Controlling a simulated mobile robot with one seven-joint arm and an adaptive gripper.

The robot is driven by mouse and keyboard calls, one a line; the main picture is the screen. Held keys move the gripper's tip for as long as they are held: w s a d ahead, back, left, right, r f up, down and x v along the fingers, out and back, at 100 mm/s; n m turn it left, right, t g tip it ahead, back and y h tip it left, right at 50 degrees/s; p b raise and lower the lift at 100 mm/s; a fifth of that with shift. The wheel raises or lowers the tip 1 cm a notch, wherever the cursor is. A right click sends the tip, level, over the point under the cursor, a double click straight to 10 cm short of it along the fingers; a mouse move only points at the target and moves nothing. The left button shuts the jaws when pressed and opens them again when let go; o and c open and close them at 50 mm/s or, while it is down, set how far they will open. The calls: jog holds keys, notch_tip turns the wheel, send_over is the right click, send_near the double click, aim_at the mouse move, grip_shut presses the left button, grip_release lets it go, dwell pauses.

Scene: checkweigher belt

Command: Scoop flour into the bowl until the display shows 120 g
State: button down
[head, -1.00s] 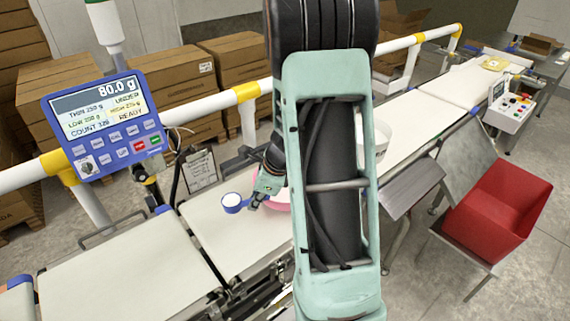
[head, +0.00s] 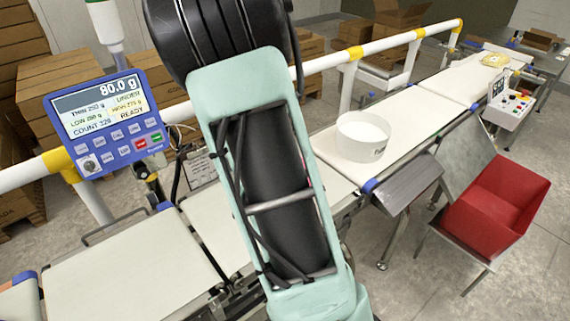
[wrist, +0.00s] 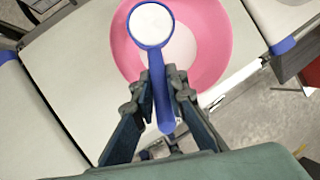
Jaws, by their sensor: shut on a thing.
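In the wrist view my gripper (wrist: 161,84) is shut on the handle of a blue scoop (wrist: 157,66). White flour (wrist: 151,24) fills the scoop's cup, which looks level. The cup is above the far left part of a pink bowl (wrist: 212,45); I cannot tell how high. White flour also shows inside the bowl. In the head view my arm hides the gripper, the scoop and nearly all of the bowl. The blue display (head: 108,122) reads 80.0 g and UNDER.
A white round tub (head: 363,137) with dark lettering stands on the belt right of my arm. A red bin (head: 497,200) is at the right. A white and yellow rail (head: 330,63) runs behind the belt. The left belt section (head: 120,280) is clear.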

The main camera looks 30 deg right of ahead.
jog(key=d+m, duration=0.1)
jog(key=d+f+m, duration=0.1)
jog(key=m, duration=0.1)
jog(key=shift+s+d+f+g, duration=0.15)
jog(key=shift+d+f+g, duration=0.05)
jog(key=shift+f+g, duration=0.1)
dwell(0.4)
jog(key=shift+d+r, duration=0.1)
jog(key=shift+r, duration=0.1)
jog(key=shift+s+f+y, duration=0.1)
jog(key=shift+f+y, duration=0.1)
jog(key=shift+y, duration=0.1)
jog(key=shift+d+t, duration=0.1)
jog(key=shift+t, duration=0.4)
jog(key=shift+m+y, duration=0.3)
